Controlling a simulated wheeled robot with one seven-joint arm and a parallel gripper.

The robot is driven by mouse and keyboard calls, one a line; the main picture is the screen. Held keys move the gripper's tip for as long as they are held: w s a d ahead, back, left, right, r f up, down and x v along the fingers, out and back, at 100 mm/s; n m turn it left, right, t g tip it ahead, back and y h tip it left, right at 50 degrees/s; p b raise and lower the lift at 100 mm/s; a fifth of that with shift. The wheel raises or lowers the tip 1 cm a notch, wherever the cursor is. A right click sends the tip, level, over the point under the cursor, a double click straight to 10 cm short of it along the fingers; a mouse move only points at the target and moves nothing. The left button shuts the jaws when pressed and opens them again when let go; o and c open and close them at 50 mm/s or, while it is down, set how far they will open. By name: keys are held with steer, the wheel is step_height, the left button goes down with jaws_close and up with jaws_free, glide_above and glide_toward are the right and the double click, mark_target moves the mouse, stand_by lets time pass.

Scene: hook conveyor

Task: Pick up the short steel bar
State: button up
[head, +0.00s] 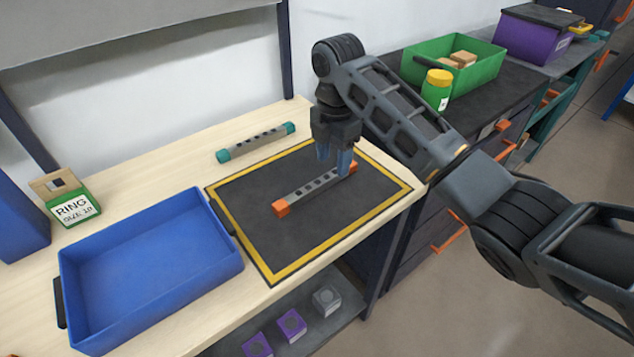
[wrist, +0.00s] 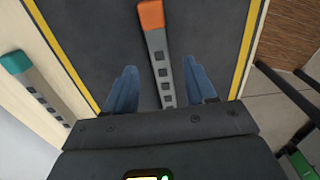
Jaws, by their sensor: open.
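A grey steel bar with orange ends and a row of square holes (head: 312,188) lies on the dark mat (head: 262,225). A similar grey bar with teal ends (head: 256,141) lies on the wooden table behind the mat. I cannot tell which is shorter. My gripper (head: 335,164) is open over the far part of the orange-ended bar, pointing down. In the wrist view this bar (wrist: 157,45) runs between the two blue fingers (wrist: 160,85), with a gap on each side. Its near end is hidden by my gripper. The teal-ended bar (wrist: 40,88) is at the left there.
An empty blue tray (head: 150,262) stands left of the mat, near a green-and-white RING sign block (head: 76,206). Purple and grey blocks (head: 291,324) sit on a lower shelf. A green bin (head: 470,72) and yellow-lidded jar (head: 437,90) stand on the right counter.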

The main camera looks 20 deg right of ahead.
mark_target(332, 173)
steer(key=shift+f, duration=1.7)
jaws_close()
